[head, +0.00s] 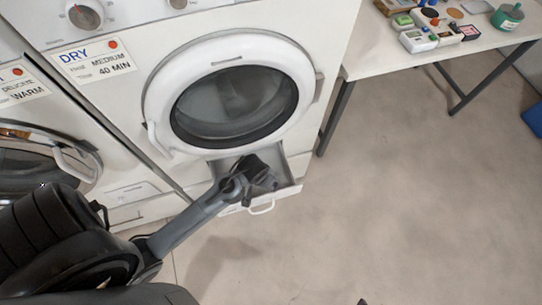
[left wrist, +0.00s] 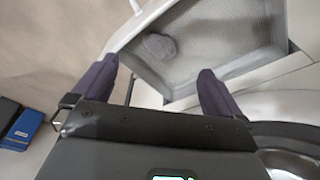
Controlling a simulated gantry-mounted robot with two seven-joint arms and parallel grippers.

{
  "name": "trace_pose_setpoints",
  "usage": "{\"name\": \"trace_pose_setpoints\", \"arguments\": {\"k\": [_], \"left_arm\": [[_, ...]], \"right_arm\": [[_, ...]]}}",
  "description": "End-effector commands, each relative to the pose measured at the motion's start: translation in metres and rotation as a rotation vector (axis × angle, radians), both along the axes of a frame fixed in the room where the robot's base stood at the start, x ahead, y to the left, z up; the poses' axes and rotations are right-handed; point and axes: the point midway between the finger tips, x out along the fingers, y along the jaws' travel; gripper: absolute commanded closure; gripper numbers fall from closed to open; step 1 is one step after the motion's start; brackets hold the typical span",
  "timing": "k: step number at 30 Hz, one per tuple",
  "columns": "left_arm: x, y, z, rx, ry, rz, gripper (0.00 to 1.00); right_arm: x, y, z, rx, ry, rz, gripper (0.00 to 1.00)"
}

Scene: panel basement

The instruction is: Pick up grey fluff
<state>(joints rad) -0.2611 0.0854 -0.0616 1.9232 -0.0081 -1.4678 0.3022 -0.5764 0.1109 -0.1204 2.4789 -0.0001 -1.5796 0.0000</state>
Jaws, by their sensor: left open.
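The grey fluff (left wrist: 160,46) is a small rounded clump on the mesh floor of an open drawer (left wrist: 140,70), seen in the left wrist view. In the head view this drawer (head: 288,190) is pulled out under the dryer's round door, and the fluff is hidden behind my gripper. My left gripper (head: 262,180) is over the drawer, its fingers pointing toward it. In the left wrist view my left gripper (left wrist: 157,67) is open, with its fingers apart and nothing between them. The fluff lies beyond the fingertips, roughly between them. My right gripper is not in view.
The dryer (head: 125,75) has a closed round door (head: 232,100) just above the drawer. A white drawer handle (head: 262,209) sticks out in front. A table (head: 400,62) with several small items stands at the right. The floor (head: 400,190) is clear.

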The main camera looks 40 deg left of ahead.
Motion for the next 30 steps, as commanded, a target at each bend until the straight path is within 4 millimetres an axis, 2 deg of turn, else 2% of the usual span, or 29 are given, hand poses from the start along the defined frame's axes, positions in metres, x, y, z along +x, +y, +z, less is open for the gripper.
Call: {"name": "trace_pose_setpoints", "arguments": {"k": [3,9,14,21,30], "left_arm": [[0.023,0.007,-0.022,-0.01,0.025,0.091,0.0],[0.049,0.016,-0.051,-0.028,0.058,0.221,0.0],[0.057,0.019,-0.068,-0.033,0.071,0.264,0.0],[0.061,0.021,-0.102,-0.035,0.073,0.269,0.0],[0.064,0.022,-0.121,-0.034,0.072,0.269,0.0]], "right_arm": [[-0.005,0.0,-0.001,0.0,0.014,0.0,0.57],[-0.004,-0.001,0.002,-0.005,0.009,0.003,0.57],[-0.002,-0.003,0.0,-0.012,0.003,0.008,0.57],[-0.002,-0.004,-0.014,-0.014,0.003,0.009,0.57],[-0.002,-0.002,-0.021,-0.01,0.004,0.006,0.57]]}}
